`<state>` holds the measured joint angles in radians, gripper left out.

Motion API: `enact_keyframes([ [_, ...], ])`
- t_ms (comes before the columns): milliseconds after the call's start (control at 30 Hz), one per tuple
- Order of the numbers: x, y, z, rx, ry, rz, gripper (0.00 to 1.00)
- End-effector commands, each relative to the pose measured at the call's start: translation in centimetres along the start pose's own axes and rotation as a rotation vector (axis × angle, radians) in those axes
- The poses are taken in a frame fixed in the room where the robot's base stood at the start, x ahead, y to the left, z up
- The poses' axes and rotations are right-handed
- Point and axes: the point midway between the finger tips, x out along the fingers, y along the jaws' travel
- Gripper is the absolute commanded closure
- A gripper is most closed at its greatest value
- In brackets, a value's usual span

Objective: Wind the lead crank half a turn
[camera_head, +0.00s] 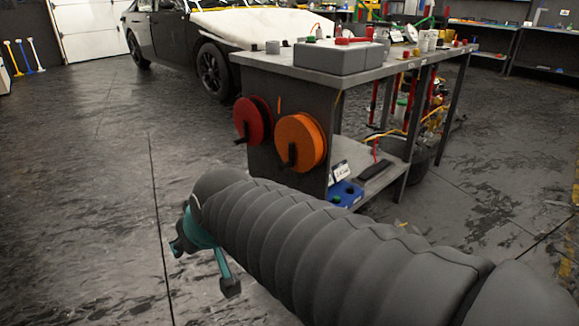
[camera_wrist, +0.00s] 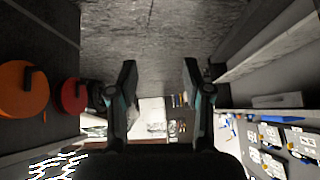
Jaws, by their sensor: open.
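A red reel (camera_head: 250,117) and an orange reel (camera_head: 303,138) are mounted side by side on the grey end panel of the workbench, each with a dark crank handle. I cannot tell which is the lead's. The orange reel's handle (camera_head: 292,155) points down. My gripper (camera_head: 204,268) is in front of the bench, left of and below the reels in the head view, apart from both. In the wrist view my gripper (camera_wrist: 159,73) has its fingers spread with nothing between them. The orange reel (camera_wrist: 18,92) and red reel (camera_wrist: 71,95) show at the left there.
The workbench top (camera_head: 262,59) carries a grey box (camera_head: 330,57) and small tools. Its lower shelf holds a blue box (camera_head: 345,194) and a card. A dark car (camera_head: 165,40) stands behind. The floor (camera_head: 85,180) at the left is clear.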

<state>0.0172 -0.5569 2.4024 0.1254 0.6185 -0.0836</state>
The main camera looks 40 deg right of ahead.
Motion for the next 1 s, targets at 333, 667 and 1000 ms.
enact_keyframes([
  [333,9.1,3.4,-16.0,0.12,0.35,0.046,0.51],
  [667,17.9,11.6,-25.2,0.23,0.647,0.274,0.51],
  [1000,26.0,22.5,-25.7,0.297,0.856,0.69,0.51],
])
